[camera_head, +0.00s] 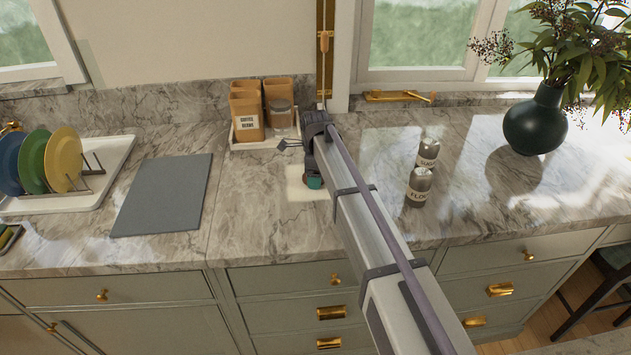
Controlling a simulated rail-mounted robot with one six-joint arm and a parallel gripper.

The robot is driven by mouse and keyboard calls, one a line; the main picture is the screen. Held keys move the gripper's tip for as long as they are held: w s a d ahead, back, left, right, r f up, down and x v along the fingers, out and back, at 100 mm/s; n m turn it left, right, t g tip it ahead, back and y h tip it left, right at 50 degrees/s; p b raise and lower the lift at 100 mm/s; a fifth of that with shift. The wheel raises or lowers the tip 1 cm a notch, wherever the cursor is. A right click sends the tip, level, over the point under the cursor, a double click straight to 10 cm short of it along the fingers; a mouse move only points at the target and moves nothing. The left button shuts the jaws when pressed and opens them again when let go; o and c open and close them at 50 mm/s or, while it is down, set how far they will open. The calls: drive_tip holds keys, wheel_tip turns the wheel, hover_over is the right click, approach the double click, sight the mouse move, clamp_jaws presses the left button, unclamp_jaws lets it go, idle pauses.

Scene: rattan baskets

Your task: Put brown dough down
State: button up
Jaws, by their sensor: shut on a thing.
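My gripper (311,180) is at the end of my arm, over a pale square patch (297,193) on the marble counter. It points down and is shut on the brown dough (306,179). Only a small reddish-brown bit of the dough shows beside a teal part at the gripper's tip. The arm hides the rest. I cannot tell whether the dough touches the counter.
A white tray (243,146) with brown bags and a jar stands just behind. A grey board (165,195) and a dish rack (72,190) with plates are left. Two metal canisters (418,187) and a dark green vase (535,125) are right. The front counter strip is clear.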

drive_tip(key=shift+f+b, duration=0.15)
drive_tip(key=shift+b, duration=0.15)
drive_tip(key=o, duration=0.6)
drive_tip(key=shift+r, duration=0.25)
wheel_tip(320, 180, up, 12)
drive_tip(key=p, duration=1.2)
drive_tip(key=shift+r+p, duration=0.1)
drive_tip(key=shift+p, duration=0.25)
drive_tip(key=s+d+n, duration=0.6)
drive_tip(key=s+d, duration=0.1)
drive_tip(key=s, duration=0.3)
drive_tip(key=s+d+n, duration=0.6)
drive_tip(key=s+d, duration=0.1)
drive_tip(key=s, duration=0.3)
drive_tip(key=s+d+n, duration=0.6)
drive_tip(key=s+d, duration=0.1)
drive_tip(key=s, duration=0.2)
drive_tip(key=shift+s+d, duration=0.25)
drive_tip(key=shift+s, duration=0.15)
